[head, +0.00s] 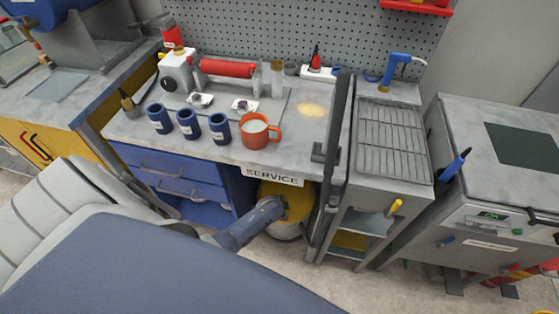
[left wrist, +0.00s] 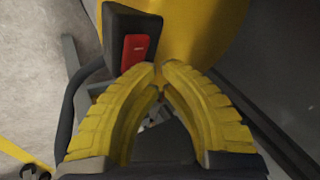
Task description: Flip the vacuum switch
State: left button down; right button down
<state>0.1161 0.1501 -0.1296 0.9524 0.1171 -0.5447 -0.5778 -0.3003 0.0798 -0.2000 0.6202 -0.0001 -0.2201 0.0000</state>
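The vacuum (head: 298,200) is a yellow, rounded drum under the bench, below the SERVICE sign. In the left wrist view its yellow body (left wrist: 200,30) fills the top. A black box (left wrist: 118,22) on it carries a red switch (left wrist: 135,50), just beyond and slightly left of my fingertips. My left gripper (left wrist: 159,72) has yellow ribbed fingers with their tips drawn together and nothing seen between them. I cannot tell whether a tip touches the switch. In the head view my left arm reaches to the vacuum; its fingers blend with the yellow. My right gripper is not in view.
The bench top (head: 315,140) holds blue cups (head: 188,124), an orange mug (head: 258,131) and a machine with a red roller (head: 228,68). Blue drawers (head: 165,172) stand left of the vacuum. A dark upright post (head: 338,130) and a racked cabinet (head: 390,140) stand right.

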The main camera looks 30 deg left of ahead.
pick_arm(q)
jog(key=shift+f, duration=0.25)
jog(key=shift+f, duration=0.15)
jog(key=shift+f, duration=0.2)
dwell(0.8)
jog(key=shift+r, duration=0.1)
jog(key=shift+d+r, duration=0.1)
jog(key=shift+r, duration=0.4)
dwell(0.4)
jog(key=shift+w+d+r, duration=0.1)
jog(key=shift+d+r, duration=0.1)
jog(key=shift+r, duration=1.05)
jog(key=shift+w+d+r, duration=0.1)
jog(key=shift+d+r, duration=0.05)
jog(key=shift+r, duration=1.05)
